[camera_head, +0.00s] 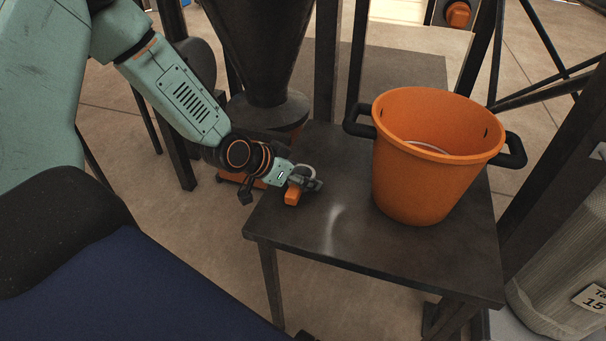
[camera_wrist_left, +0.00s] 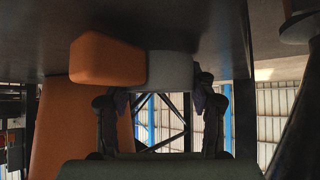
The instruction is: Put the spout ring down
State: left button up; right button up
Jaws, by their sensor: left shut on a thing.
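The spout ring appears as a light grey band with an orange block (camera_head: 292,196) on it, over the left part of the dark table (camera_head: 340,262). My left gripper (camera_head: 306,183) is shut on its grey part. In the left wrist view, which looks upside down, the grey part (camera_wrist_left: 170,72) sits between the fingers (camera_wrist_left: 165,100), and the orange block sticks out to the left. The ring is at or just above the tabletop; I cannot tell if it touches. The gripper hides part of it. My right gripper is not in view.
An orange bucket (camera_head: 425,180) with black handles stands on the table, right of the gripper, with something pale inside. A dark hopper (camera_head: 262,50) with a round base stands behind the left edge. The table's front is clear. Dark posts (camera_head: 325,70) rise behind.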

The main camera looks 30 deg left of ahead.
pick_arm(q)
jog(key=shift+f, duration=0.25)
jog(key=o, duration=1.4)
jog(key=shift+f, duration=0.1)
jog(key=shift+r+p, duration=0.3)
jog(key=shift+r, duration=0.35)
jog(key=p+v, duration=0.4)
jog(key=shift+r, duration=0.3)
jog(key=shift+p+v, duration=3.85)
jog(key=shift+p, duration=0.9)
